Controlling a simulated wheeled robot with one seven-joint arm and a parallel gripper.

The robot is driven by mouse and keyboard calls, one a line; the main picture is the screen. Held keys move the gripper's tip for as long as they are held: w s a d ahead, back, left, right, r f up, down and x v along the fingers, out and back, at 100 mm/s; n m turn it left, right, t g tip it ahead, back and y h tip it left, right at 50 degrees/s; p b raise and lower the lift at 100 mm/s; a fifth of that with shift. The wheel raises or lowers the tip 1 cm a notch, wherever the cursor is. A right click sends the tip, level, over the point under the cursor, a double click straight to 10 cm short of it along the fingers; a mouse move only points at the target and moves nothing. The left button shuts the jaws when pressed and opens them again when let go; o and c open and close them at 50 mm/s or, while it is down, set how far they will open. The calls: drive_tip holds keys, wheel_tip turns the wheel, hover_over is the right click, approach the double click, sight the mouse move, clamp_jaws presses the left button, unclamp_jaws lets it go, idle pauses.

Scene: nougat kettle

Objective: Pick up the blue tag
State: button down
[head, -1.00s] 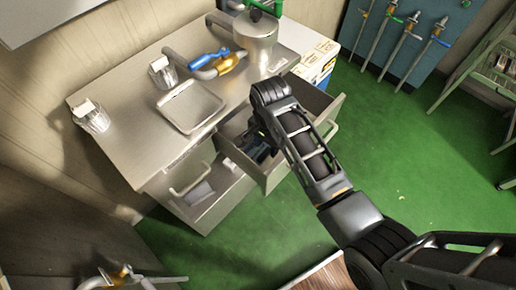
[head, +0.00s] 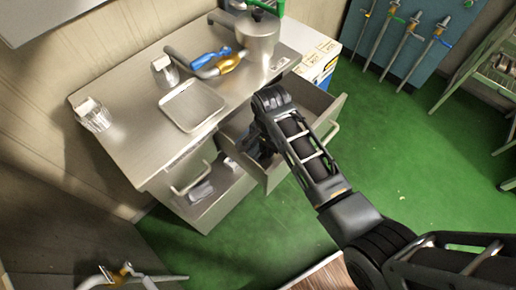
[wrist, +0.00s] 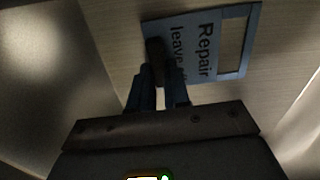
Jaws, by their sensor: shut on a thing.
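The blue tag (wrist: 232,45) shows in the wrist view, flat and light blue, with a pale blank panel and dark text reading "Repair" and "leave". My gripper (wrist: 160,85) is at the tag's left part, its dark fingers close together and covering some of the text. It is shut on the tag. In the head view my gripper (head: 262,150) is down at the open drawer (head: 282,172) under the steel counter. The tag cannot be made out in the head view; my arm hides much of the drawer.
The counter (head: 135,135) carries a shallow tray (head: 192,104), two glass jars, a blue-handled pipe valve (head: 212,57) and a metal kettle (head: 258,38). A second drawer (head: 200,195) stands open at left.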

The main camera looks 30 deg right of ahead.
idle(0.3)
wheel_tip(320, 180, up, 10)
idle(0.5)
idle(0.8)
drive_tip(key=shift+d, duration=0.1)
